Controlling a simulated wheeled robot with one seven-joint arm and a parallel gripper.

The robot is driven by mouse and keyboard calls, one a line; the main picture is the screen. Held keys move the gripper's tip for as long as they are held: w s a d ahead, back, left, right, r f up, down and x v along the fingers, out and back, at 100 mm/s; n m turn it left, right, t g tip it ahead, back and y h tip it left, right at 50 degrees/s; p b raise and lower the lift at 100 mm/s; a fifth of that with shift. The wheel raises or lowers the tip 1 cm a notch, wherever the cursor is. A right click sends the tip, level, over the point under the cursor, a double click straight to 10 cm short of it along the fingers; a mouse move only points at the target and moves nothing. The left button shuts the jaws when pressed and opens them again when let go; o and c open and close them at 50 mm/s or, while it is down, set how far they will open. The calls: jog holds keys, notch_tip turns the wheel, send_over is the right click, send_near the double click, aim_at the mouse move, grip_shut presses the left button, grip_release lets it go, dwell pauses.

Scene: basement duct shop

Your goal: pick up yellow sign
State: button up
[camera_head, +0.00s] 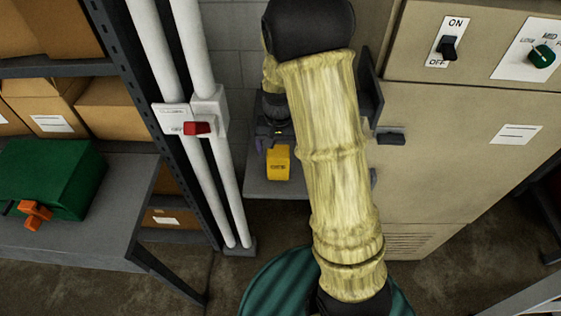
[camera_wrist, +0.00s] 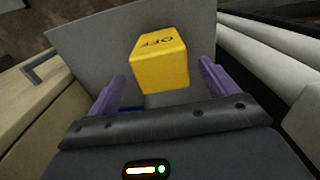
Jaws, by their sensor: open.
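The yellow sign (camera_head: 278,162) is a small yellow block with dark lettering. It stands on a grey shelf (camera_head: 262,187) between the white pipes and the beige cabinet. In the wrist view the yellow sign (camera_wrist: 159,60) shows "OFF" upside down on its top face. My gripper (camera_wrist: 160,90) is open, with its two purple fingers spread to either side of the sign's near end in that view. I cannot tell whether the fingers touch it.
White pipes (camera_head: 205,150) with a red-handled switch (camera_head: 198,128) rise close on the left. A beige cabinet (camera_head: 450,160) with a dark handle (camera_head: 391,138) stands close on the right. A green box (camera_head: 55,178) sits on a grey bench at far left.

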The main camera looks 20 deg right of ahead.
aim_at(278, 151)
notch_tip(278, 151, down, 5)
jog(key=shift+s+r+p, duration=0.1)
jog(key=shift+p, duration=0.5)
jog(key=shift+a, duration=0.1)
jog(key=c, duration=1.1)
jog(key=shift+r, duration=0.1)
jog(key=shift+r+b, duration=0.3)
jog(key=shift+r, duration=0.35)
notch_tip(278, 151, up, 2)
jog(key=shift+b, duration=0.3)
jog(key=shift+s+a+b, duration=0.75)
jog(key=shift+s+a, duration=0.15)
jog(key=shift+s, duration=1.95)
jog(key=shift+s+a+b, duration=0.8)
jog(key=shift+s+a, duration=0.1)
jog(key=shift+s, duration=1.95)
jog(key=shift+s+a+b, duration=0.75)
jog(key=shift+s+a, duration=0.15)
jog(key=shift+s, duration=1.95)
